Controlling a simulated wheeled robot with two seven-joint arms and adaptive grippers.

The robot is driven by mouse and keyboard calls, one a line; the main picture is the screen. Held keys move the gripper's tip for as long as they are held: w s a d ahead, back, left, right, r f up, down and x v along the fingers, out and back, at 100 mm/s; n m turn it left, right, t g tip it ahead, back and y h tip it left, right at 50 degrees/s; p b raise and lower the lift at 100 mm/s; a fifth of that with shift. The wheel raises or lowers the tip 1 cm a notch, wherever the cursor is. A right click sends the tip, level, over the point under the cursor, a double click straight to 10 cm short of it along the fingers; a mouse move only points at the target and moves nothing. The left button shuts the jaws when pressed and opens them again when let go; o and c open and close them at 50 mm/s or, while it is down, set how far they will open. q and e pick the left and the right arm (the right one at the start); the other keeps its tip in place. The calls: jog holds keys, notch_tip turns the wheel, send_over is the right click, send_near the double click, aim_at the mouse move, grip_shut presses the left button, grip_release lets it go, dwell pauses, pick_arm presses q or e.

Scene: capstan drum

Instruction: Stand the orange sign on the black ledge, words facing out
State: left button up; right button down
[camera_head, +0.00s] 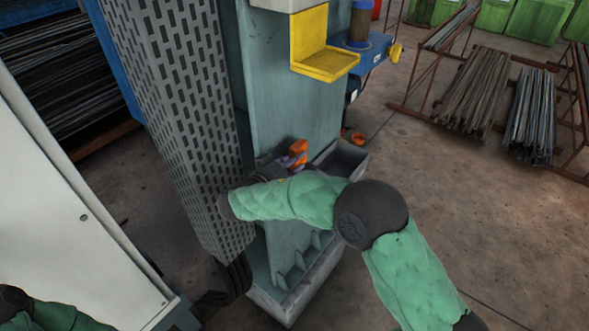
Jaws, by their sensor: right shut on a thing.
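The orange sign (299,149) shows as a small orange piece in front of the machine's teal face, partly hidden; its words cannot be read. My right gripper (285,163) is at its lower left, shut on it, with the fingers small and partly hidden behind my green-sleeved right arm. I cannot make out a black ledge for certain; a dark open tray (342,158) sticks out from the machine just right of the sign. Only part of my left arm shows at the bottom left corner; its gripper is out of view.
A perforated grey guard (187,110) stands left of the sign. A yellow bracket (325,64) and a blue box (362,55) are above it. A pale cabinet (70,215) fills the left. Racks of metal bars (475,90) stand at the right, with open floor before them.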

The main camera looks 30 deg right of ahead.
jog(key=shift+f, duration=1.55)
jog(key=shift+f+b, duration=0.2)
jog(key=shift+b, duration=0.1)
jog(key=c, duration=1.1)
grip_release()
